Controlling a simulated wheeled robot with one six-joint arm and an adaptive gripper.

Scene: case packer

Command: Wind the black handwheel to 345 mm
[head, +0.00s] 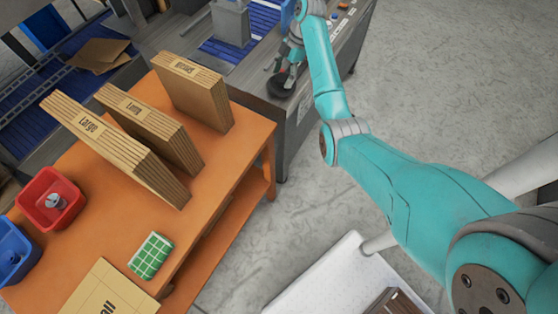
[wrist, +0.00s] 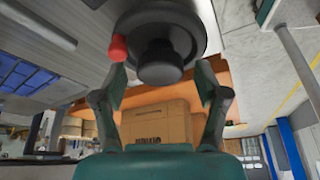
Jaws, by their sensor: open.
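The black handwheel (wrist: 192,35) shows in the wrist view at the top centre, with a dark hub (wrist: 160,62) and a red knob (wrist: 118,48) on its left side. In the head view the handwheel (head: 277,88) is a small dark shape on the grey machine's side, partly hidden by my gripper. My gripper (wrist: 160,88) is open, its two fingers apart on either side below the hub, with nothing between them. In the head view my gripper (head: 283,70) is right at the handwheel. Whether a finger touches the wheel I cannot tell. No millimetre reading is legible.
An orange table (head: 95,215) at the left holds carton stacks (head: 195,92), a red bin (head: 50,199), a blue bin (head: 14,252) and a green-and-white block (head: 151,255). The grey machine (head: 300,110) has buttons on top. Bare floor (head: 455,80) lies to its right.

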